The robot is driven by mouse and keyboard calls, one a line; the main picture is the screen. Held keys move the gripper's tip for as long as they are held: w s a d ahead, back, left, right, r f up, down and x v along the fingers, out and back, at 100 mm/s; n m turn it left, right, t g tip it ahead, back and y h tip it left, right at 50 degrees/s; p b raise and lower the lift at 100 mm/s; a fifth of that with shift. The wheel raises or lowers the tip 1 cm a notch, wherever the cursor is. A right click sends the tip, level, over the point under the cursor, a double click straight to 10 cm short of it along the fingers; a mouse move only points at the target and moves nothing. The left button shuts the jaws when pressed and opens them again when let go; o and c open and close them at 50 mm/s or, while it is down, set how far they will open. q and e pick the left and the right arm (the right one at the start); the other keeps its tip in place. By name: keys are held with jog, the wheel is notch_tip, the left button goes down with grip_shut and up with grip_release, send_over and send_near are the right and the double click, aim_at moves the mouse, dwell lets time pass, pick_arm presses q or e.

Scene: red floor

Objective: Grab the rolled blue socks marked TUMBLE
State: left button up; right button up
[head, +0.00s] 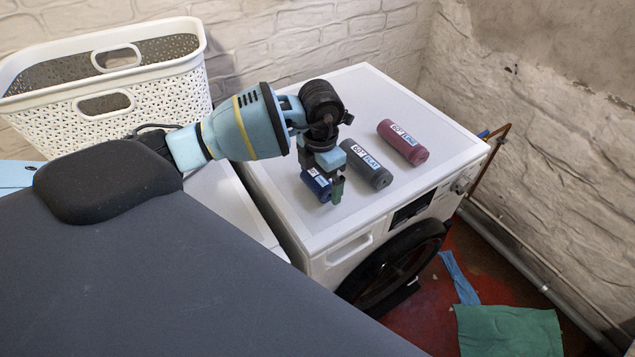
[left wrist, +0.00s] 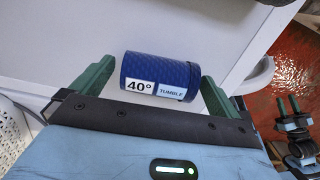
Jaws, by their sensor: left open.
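The rolled blue socks (head: 316,186) lie on the white machine top, near its front left corner. In the left wrist view the blue roll (left wrist: 160,72) shows a label reading 40° TUMBLE. My left gripper (head: 325,183) is open, pointing down at the roll. Its two green fingers stand on either side of the roll's ends in the left wrist view, with a gap at the left end and a smaller one at the right end. My right gripper (left wrist: 289,104) shows small at the right of the left wrist view, low over the floor; its opening is unclear.
A grey roll (head: 367,163) lies just right of the blue one, and a dark red roll (head: 403,142) lies farther right. All are on the white machine (head: 400,87). A white basket (head: 150,97) stands at the left. A green cloth (head: 508,331) lies on the red floor.

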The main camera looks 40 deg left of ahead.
aim_at(320, 178)
pick_arm(q)
jog(key=shift+c, duration=0.3)
jog(key=c, duration=1)
jog(key=shift+o, duration=0.2)
jog(key=shift+r, duration=0.1)
jog(key=shift+r, duration=0.65)
jog(key=shift+s+d+r, duration=0.1)
jog(key=shift+s+r, duration=0.05)
jog(key=shift+r, duration=0.35)
jog(key=shift+s+d+r, duration=0.1)
jog(key=shift+s+r, duration=0.05)
jog(key=shift+r, duration=0.35)
jog(key=s+d+r, duration=0.1)
jog(key=s+d, duration=0.7)
jog(key=s, duration=0.5)
jog(key=shift+d+r, duration=0.2)
